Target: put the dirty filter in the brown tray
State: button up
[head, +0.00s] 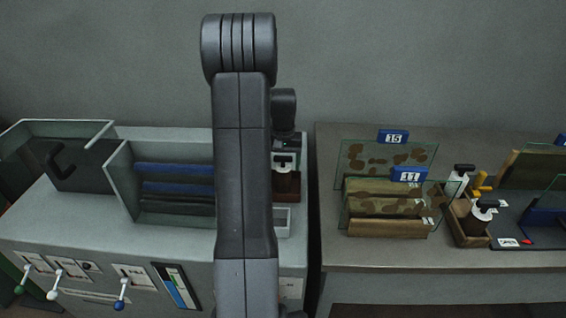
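No part is clearly marked as the dirty filter. A clear pane with brown blotches (388,157) stands behind the blue tag 15 on the right bench and may be it. Camouflage-patterned panels (384,198) stand in front of it, in a brown wooden holder (388,228). A small brown tray or box (287,187) shows partly beside my arm on the left bench; I cannot tell whether it is the brown tray meant. My arm rises upright through the middle of the view and hides what is behind it. My gripper's fingers are not visible.
The left bench carries an open glass-sided box (58,158) and a rack with blue bars (175,187); levers (122,295) stick out in front. A gap separates the benches. Bottles (478,216) stand at the right in a brown caddy. The right bench's front strip is clear.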

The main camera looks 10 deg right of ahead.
notch_tip(320, 180, up, 12)
jog(key=shift+r, duration=0.25)
dwell(0.5)
